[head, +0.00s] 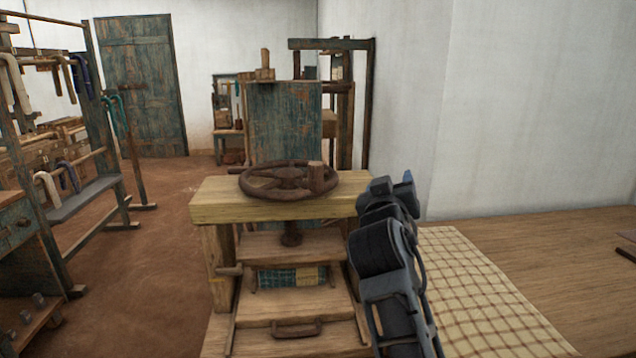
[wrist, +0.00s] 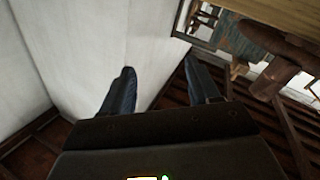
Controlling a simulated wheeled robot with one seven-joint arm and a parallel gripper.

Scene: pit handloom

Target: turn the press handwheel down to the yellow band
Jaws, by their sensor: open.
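The press handwheel (head: 262,190) is a rusty brown spoked wheel with an upright knob on its right side. It lies flat above the press's wooden top beam (head: 250,210), with its screw (head: 291,235) running down to a wooden board. A blue-green patterned stack (head: 290,277) sits under that board. I cannot make out a yellow band. In the wrist view, the rusty wheel (wrist: 285,55) is cut off at the upper right. My gripper (wrist: 158,64) is open, with nothing between its fingers. The wheel is to the right of the fingers there, apart from them.
A table with a checked cloth (head: 480,290) stands right of the press, below a white wall (head: 540,110). A rack with hanging skeins (head: 75,80) stands at the left. A worn blue-green panel (head: 285,120) is behind the press. The earthen floor (head: 150,270) is clear left of the press.

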